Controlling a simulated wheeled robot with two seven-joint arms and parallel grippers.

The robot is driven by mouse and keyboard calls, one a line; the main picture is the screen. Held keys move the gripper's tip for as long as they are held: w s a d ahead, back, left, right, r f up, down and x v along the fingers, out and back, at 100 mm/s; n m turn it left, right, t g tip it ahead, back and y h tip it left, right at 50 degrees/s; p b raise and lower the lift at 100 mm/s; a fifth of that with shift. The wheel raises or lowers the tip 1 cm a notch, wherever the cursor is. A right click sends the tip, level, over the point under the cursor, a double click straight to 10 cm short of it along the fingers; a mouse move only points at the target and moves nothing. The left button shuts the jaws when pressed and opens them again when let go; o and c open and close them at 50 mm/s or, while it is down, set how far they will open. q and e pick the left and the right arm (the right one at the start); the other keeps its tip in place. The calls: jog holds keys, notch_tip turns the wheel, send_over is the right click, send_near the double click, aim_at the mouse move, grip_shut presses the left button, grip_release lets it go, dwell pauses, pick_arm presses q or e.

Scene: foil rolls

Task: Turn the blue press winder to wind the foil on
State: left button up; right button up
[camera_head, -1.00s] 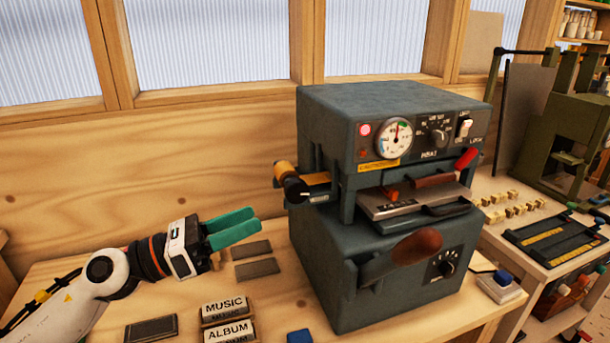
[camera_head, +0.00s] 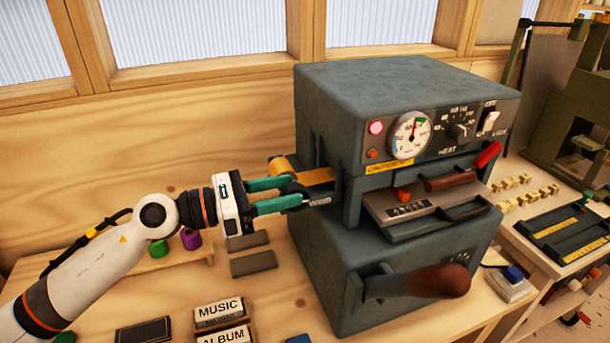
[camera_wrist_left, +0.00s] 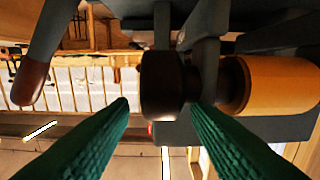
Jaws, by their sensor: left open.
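The blue-grey press (camera_head: 335,110) stands on the table, with a gold foil roll (camera_head: 284,165) on its left side. The winder, a dark round knob (camera_head: 293,188), sits beside this roll. In the left wrist view the dark knob (camera_wrist_left: 162,82) lies ahead between the two green fingertips, and the gold roll (camera_wrist_left: 275,85) is to its right. My left gripper (camera_head: 300,192) is open, its fingers pointing at the knob from the left. Whether the fingers touch the knob, I cannot tell. My right gripper is out of view.
The press's lever with a brown handle (camera_head: 438,281) sticks out in front. Type blocks reading MUSIC (camera_head: 219,311) and flat grey plates (camera_head: 254,264) lie on the table. A green roll (camera_head: 158,249) and a purple roll (camera_head: 190,239) stand at the left.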

aim_at(304, 187)
pick_arm(q)
jog(key=p+x, duration=0.1)
jog(key=x, duration=0.3)
jog(key=shift+r, duration=0.1)
jog(key=shift+w+d, duration=0.1)
jog(key=shift+d, duration=0.15)
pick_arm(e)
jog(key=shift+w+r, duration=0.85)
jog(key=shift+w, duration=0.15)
pick_arm(q)
jog(key=shift+c, duration=0.2)
jog(key=c, duration=0.9)
jog(key=shift+p, duration=0.35)
grip_shut()
jog(key=y+p, duration=0.1)
jog(key=p, duration=0.4)
jog(key=g+y+p, duration=0.1)
jog(key=y+p, duration=0.1)
jog(key=p, duration=0.4)
jog(key=shift+w+d+y, duration=0.1)
jog(key=shift+d+y, duration=0.15)
jog(key=shift+y, duration=0.05)
jog(key=shift+f+p, duration=0.3)
jog(key=shift+p, duration=0.2)
jog(key=shift+f+y, duration=0.2)
jog(key=shift+y, duration=0.1)
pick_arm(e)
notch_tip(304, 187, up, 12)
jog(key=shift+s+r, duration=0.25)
